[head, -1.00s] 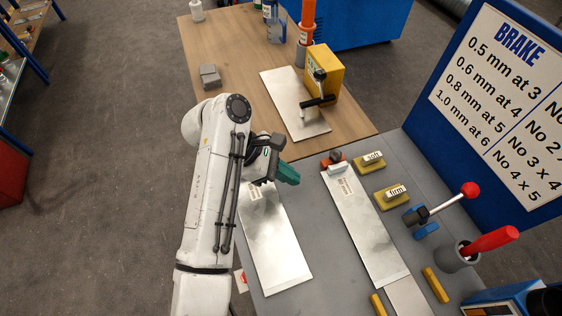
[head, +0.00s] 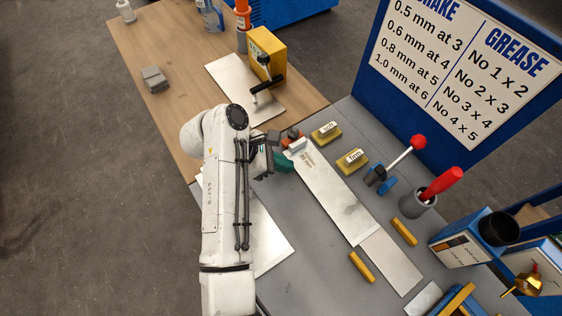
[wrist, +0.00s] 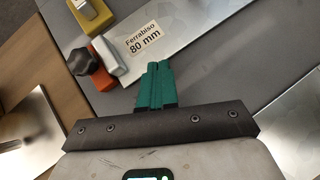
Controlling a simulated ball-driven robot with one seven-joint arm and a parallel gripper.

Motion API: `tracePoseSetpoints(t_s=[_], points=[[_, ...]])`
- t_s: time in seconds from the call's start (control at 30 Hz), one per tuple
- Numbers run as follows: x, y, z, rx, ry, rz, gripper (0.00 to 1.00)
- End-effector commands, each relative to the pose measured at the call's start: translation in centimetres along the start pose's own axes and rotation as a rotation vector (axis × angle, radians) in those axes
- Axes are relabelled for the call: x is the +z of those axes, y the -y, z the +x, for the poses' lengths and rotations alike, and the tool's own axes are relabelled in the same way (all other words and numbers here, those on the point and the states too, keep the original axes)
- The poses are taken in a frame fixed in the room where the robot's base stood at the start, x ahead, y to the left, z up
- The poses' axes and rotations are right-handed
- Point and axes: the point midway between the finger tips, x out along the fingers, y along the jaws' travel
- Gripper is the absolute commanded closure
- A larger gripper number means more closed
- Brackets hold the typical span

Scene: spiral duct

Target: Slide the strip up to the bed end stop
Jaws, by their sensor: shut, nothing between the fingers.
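The metal strip (head: 336,196) lies flat on the grey bed, its labelled end at the far end; the label reads "Ferrabiso 80 mm" in the wrist view (wrist: 143,38). At that end sits an orange and white block (head: 292,142) with a dark knob, also in the wrist view (wrist: 104,60); I cannot tell whether it is the end stop or a clamp. My gripper (head: 284,162) has green fingers, shut and empty, beside the strip's labelled end. In the wrist view the fingertips (wrist: 157,66) are close to the strip's edge; contact is unclear.
A second metal sheet (head: 270,238) lies left of the strip, partly behind my arm. Yellow labelled blocks (head: 326,132), a red-knobbed lever (head: 398,161) and a red-handled tool in a cup (head: 438,186) stand right. Yellow bars (head: 404,231) flank a pale plate (head: 391,263) at the near end.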

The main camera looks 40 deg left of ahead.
Motion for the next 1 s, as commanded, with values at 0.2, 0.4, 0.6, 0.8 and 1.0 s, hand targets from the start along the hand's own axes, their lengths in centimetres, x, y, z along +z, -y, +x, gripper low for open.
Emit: tracePoseSetpoints(t_s=[0.2, 0.4, 0.6, 0.8, 1.0], points=[[0.9, 0.0, 1.0, 0.0, 0.0, 0.0, 1.0], [0.9, 0.0, 0.9, -0.001, 0.0, 0.0, 1.0], [0.8, -0.1, -0.7, 0.003, 0.0, 0.0, 1.0], [0.7, -0.1, -4.5, 0.003, -0.001, 0.0, 1.0], [0.7, -0.1, -7.9, 0.002, -0.001, 0.0, 1.0]])
